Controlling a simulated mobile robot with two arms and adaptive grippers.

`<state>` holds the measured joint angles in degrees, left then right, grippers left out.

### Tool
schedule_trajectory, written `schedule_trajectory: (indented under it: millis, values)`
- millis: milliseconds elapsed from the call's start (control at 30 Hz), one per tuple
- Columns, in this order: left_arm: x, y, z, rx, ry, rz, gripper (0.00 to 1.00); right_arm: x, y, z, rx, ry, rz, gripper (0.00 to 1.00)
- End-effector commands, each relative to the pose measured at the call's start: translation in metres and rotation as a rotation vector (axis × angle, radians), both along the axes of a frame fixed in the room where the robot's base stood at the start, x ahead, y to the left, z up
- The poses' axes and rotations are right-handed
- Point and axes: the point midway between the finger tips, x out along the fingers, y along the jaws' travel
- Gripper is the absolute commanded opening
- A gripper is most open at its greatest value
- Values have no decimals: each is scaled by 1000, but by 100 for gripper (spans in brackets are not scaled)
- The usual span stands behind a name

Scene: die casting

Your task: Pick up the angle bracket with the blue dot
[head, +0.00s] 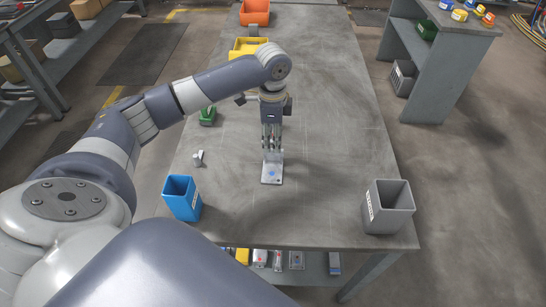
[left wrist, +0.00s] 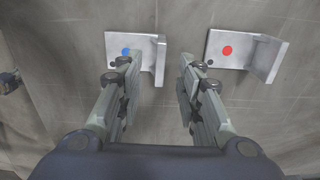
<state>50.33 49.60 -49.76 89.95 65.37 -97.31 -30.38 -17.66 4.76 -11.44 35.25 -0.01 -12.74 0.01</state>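The angle bracket with the blue dot (head: 272,178) lies on the grey table below my left gripper (head: 271,148) in the head view. The left wrist view also shows this bracket (left wrist: 118,42) at upper left, its upright flange at its right side. A second angle bracket with a red dot (left wrist: 240,40) lies to its right there. My left gripper (left wrist: 158,63) is open and empty, fingers pointing down. In the wrist view the blue-dot bracket's flange appears between the fingertips; I cannot tell whether they touch it. My right gripper is not in view.
A blue bin (head: 181,198) and a grey bin (head: 388,207) stand at the table's near corners. A small metal part (head: 198,158) lies left of the gripper.

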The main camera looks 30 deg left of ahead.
Motion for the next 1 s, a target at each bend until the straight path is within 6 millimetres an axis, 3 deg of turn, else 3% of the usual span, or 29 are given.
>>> schedule_trajectory:
  millis: [400, 667, 833, 1000]
  values:
    - [1, -2, -50, 0, 0, 0, 33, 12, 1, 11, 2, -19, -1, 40]
    - [1, -2, -54, 0, -2, 0, 33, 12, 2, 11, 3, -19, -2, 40]
    - [1, -2, -53, 0, -2, 0, 0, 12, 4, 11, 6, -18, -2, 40]
    - [2, -2, -52, 0, -4, 0, 0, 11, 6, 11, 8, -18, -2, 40]
